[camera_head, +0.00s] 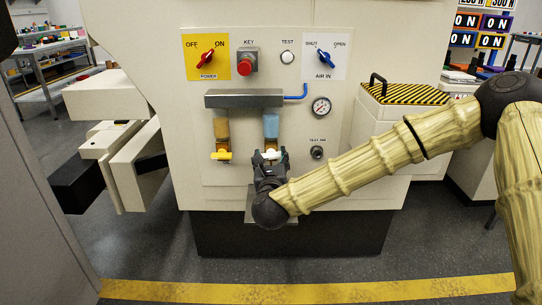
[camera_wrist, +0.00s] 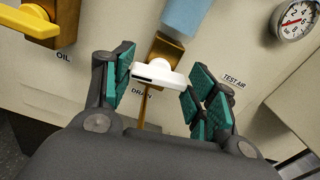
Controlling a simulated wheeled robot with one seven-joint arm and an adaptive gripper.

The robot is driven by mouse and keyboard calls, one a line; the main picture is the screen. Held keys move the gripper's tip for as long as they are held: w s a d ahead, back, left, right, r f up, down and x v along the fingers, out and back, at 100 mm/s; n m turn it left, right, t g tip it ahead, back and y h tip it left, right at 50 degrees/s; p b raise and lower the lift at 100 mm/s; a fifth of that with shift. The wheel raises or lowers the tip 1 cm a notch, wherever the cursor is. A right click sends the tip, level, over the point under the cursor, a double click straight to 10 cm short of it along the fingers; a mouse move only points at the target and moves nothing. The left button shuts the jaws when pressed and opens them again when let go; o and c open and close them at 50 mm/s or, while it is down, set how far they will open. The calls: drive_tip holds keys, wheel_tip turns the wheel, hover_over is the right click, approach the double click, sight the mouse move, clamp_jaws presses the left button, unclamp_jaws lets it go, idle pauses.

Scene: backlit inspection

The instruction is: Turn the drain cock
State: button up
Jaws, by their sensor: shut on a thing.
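The drain cock is a brass valve (camera_wrist: 165,48) with a white lever handle (camera_wrist: 160,74), under a blue-tinted bowl (camera_wrist: 186,17) and above the label DRAIN. In the head view the white handle (camera_head: 271,154) shows partly behind my fingers. The handle lies crosswise, slightly tilted. My gripper (camera_wrist: 156,88) is shut on the handle, with a green-padded finger at each end of it; it also shows in the head view (camera_head: 270,160). A thin brown line (camera_wrist: 143,108) runs down below the handle; I cannot tell whether it is liquid or a rod.
A yellow oil cock handle (camera_head: 221,156) sits just left under an amber bowl (camera_head: 221,128). A pressure gauge (camera_head: 321,106) and a test air port (camera_head: 317,152) are to the right. A grey manifold bar (camera_head: 243,98) juts out above.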

drive_tip(key=n+p, duration=0.4)
drive_tip(key=shift+a+r+p, duration=0.1)
drive_tip(key=shift+r+p, duration=0.1)
drive_tip(key=shift+p, duration=0.1)
drive_tip(key=n+p, duration=0.3)
drive_tip(key=n, duration=0.1)
drive_tip(key=shift+a+p, duration=0.1)
drive_tip(key=shift+p, duration=0.25)
drive_tip(key=n+p, duration=0.3)
drive_tip(key=shift+f+n, duration=0.1)
drive_tip(key=shift+n, duration=0.3)
drive_tip(key=shift+f+n+p, duration=0.15)
drive_tip(key=shift+n+p, duration=0.8)
drive_tip(key=shift+n, duration=0.15)
drive_tip(key=shift+f+n+p, duration=0.15)
drive_tip(key=shift+n+p, duration=0.8)
drive_tip(key=shift+n, duration=0.15)
drive_tip(key=o, duration=1)
drive_tip(key=shift+s, duration=0.1)
drive_tip(key=s, duration=1.1)
drive_tip(key=shift+s, duration=0.4)
